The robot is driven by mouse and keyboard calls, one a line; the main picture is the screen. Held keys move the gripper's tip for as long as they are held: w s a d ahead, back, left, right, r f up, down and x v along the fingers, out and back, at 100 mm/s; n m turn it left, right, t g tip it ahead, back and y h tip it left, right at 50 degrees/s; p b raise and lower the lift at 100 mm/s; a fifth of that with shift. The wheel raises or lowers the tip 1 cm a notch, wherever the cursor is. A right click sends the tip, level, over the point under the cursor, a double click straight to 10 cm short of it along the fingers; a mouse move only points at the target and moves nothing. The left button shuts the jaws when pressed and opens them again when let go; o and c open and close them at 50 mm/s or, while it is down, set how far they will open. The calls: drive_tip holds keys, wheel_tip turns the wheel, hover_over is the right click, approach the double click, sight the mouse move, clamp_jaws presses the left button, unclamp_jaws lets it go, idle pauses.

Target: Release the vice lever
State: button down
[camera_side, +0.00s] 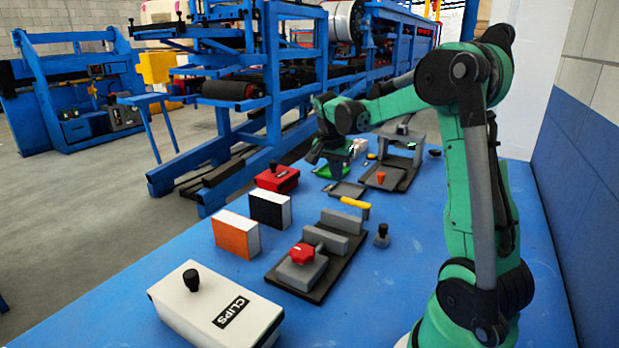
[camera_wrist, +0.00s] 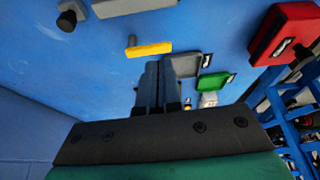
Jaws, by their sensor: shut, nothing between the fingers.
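The vice is a dark base plate (camera_side: 333,273) with grey jaw blocks (camera_side: 325,238) and a red star knob (camera_side: 302,253) at its near end. A yellow-handled lever (camera_side: 355,203) lies across its far end. In the wrist view the lever (camera_wrist: 148,50) shows as a yellow bar on a grey stem, just beyond my fingertips. My gripper (camera_wrist: 158,66) is shut and empty. In the side view my gripper (camera_side: 320,155) hangs above the table, beyond the lever and apart from it. The exact fingertip height is hard to tell.
A white CLIPS box (camera_side: 215,310), an orange-faced block (camera_side: 236,235), a black-faced block (camera_side: 270,209) and a red box (camera_side: 277,179) stand to the left. A green tray (camera_side: 331,171) and a grey stand (camera_side: 405,152) are behind. A small black-topped post (camera_side: 382,235) stands right of the vice.

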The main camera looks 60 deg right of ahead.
sight(344, 200)
drive_tip(key=shift+s+d+f+m, duration=0.15)
drive_tip(key=shift+d+m, duration=0.15)
drive_tip(key=shift+d, duration=0.2)
drive_tip(key=x, duration=1)
drive_tip(key=shift+s, duration=0.1)
